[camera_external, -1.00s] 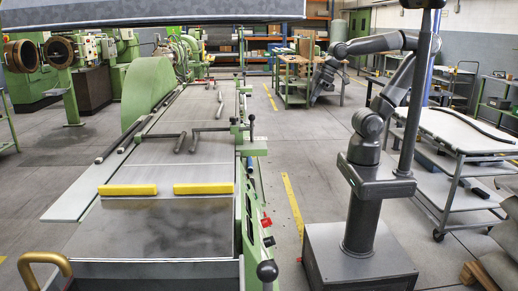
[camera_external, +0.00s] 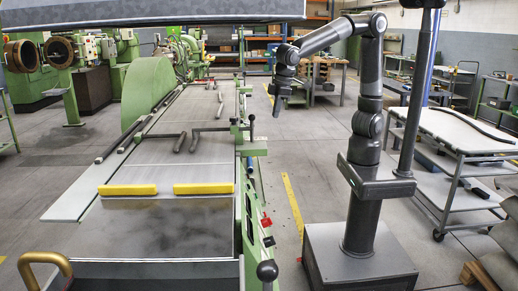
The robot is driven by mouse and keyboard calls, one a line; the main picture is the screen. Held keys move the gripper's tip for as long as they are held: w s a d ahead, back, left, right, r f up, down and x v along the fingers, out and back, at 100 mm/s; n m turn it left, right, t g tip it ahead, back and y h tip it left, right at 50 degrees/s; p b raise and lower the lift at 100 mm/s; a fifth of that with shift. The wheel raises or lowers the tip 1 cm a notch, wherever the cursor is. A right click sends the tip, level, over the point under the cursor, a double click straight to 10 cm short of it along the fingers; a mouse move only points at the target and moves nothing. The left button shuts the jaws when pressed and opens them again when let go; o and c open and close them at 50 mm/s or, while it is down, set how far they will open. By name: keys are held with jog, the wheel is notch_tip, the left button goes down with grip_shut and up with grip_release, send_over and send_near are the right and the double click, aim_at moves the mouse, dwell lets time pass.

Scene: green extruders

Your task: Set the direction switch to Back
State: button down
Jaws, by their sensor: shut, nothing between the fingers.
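The green extruder's control side (camera_external: 249,230) faces my arm from the left. A small red part (camera_external: 265,222) and a dark one below it stick out from this side. A black ball knob (camera_external: 267,271) stands nearer the camera. I cannot tell which of these, if any, is the direction switch; no label or Back mark is readable. My gripper (camera_external: 277,109) is shut and empty. It hangs pointing down in mid-air, right of the extruder's long bed, and looks well above and apart from the controls.
The bed carries two yellow blocks (camera_external: 203,189) and several dark handles (camera_external: 194,142). A green upright with a lever (camera_external: 251,128) rises at its right edge. Clear floor (camera_external: 305,165) lies between bed and my base. A grey cart (camera_external: 465,135) stands right; a workbench (camera_external: 325,75) stands behind.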

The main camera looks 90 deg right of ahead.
jog(key=w+a+f+h, duration=0.1)
jog(key=w+a+f, duration=0.15)
jog(key=a, duration=0.25)
jog(key=w+a+f+h, duration=0.1)
jog(key=w+a+f, duration=0.15)
jog(key=a, duration=0.35)
jog(key=n+t+h, duration=0.2)
jog(key=n+h, duration=0.1)
send_over(270, 242)
jog(key=s+a, duration=0.1)
jog(key=a, duration=0.1)
notch_tip(270, 242, down, 14)
jog(key=s+a+f+n+t+h, duration=0.1)
jog(key=s+a+f+t, duration=0.1)
jog(key=s+a+f, duration=0.3)
jog(key=a+f, duration=0.2)
jog(key=a, duration=0.2)
jog(key=shift+s+f, duration=0.25)
jog(key=shift+f, duration=0.15)
jog(key=s+d+x, duration=0.1)
jog(key=s+x, duration=0.1)
jog(key=x, duration=1.1)
jog(key=shift+d, duration=0.25)
